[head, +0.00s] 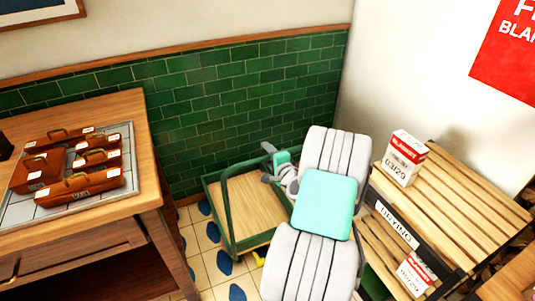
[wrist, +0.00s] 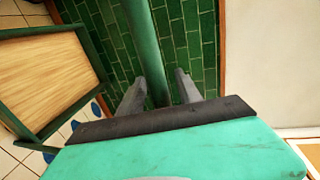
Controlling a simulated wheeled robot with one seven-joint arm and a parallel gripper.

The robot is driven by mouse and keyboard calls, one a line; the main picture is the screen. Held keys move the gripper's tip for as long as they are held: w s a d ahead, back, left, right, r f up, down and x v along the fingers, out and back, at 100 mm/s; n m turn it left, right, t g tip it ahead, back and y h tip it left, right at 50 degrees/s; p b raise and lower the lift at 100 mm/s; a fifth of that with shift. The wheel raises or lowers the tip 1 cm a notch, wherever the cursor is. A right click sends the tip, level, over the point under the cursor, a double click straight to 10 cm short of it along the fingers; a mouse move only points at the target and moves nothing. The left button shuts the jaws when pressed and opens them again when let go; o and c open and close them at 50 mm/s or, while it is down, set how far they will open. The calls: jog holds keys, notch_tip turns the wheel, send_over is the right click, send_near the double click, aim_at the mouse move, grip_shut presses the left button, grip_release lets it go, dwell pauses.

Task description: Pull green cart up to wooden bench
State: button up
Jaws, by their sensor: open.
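The green cart (head: 257,203) stands on the tiled floor by the green wall, with a flat wooden deck and a raised green handle frame. The wooden bench (head: 150,178) is at the left, with a strip of floor between it and the cart. My gripper (head: 266,164) is at the cart's handle on the side toward my arm. In the wrist view my gripper (wrist: 160,88) is open, with a green handle bar (wrist: 147,45) between its two grey fingers. Whether either finger touches the bar I cannot tell. The cart's deck (wrist: 45,80) shows empty at the left. My arm hides the cart's right side.
Several brown cases lie on a tiled tray (head: 125,135) on the bench. A slatted wooden rack (head: 465,190) stands at the right, with a red and white box (head: 403,160) on top and another (head: 414,273) lower down. Patterned floor (head: 205,245) is clear left of the cart.

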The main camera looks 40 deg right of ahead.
jog(key=shift+w, duration=0.15)
grip_shut()
dwell(0.4)
dwell(1.0)
